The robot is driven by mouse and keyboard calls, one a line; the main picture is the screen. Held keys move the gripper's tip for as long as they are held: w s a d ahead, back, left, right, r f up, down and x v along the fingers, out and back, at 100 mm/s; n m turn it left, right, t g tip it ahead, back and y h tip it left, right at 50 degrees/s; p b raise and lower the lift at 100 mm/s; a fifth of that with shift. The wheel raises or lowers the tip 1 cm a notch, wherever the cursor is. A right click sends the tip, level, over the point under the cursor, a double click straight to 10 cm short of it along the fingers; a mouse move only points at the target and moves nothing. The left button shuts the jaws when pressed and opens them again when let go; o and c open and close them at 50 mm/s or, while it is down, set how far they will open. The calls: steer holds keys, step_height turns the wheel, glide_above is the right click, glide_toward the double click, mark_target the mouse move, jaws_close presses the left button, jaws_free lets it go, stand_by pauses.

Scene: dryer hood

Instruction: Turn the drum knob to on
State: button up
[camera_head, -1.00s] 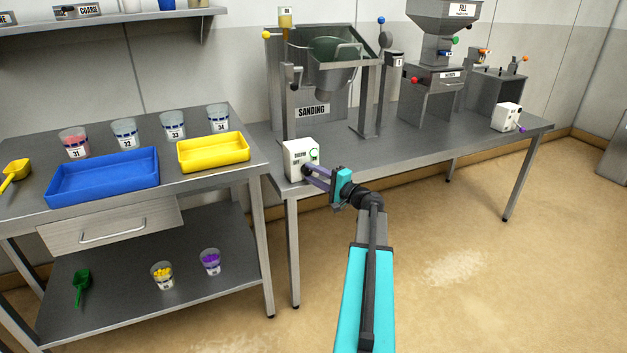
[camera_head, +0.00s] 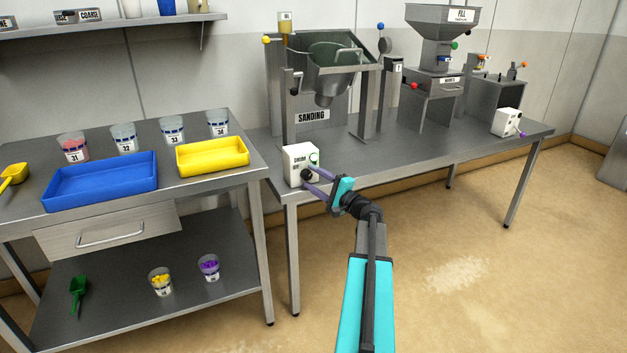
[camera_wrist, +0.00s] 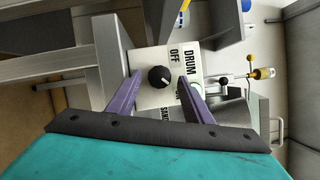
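The drum control box (camera_head: 300,163) is white and sits on the front left corner of the right-hand bench. Its round black knob (camera_wrist: 159,77) shows in the wrist view, with a white pointer mark on it. The words "DRUM" and "OFF" are printed on the box face, and a green mark is partly hidden by a finger. My gripper (camera_wrist: 152,85) has its two purple fingers spread, one on each side of the knob with gaps between. In the head view my gripper (camera_head: 307,168) is at the box front.
The sanding drum machine (camera_head: 325,70) stands behind the box. A second white box (camera_head: 506,122) is at the bench's right end. On the left table are a blue tray (camera_head: 100,183), a yellow tray (camera_head: 212,154) and several cups. The floor in front is clear.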

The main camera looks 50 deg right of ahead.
steer(key=shift+s+a, duration=0.1)
steer(key=shift+s, duration=0.05)
steer(key=shift+s+f, duration=0.1)
steer(key=shift+s, duration=0.5)
steer(key=s+f, duration=0.1)
steer(key=s, duration=1.1)
steer(key=shift+s+f, duration=0.15)
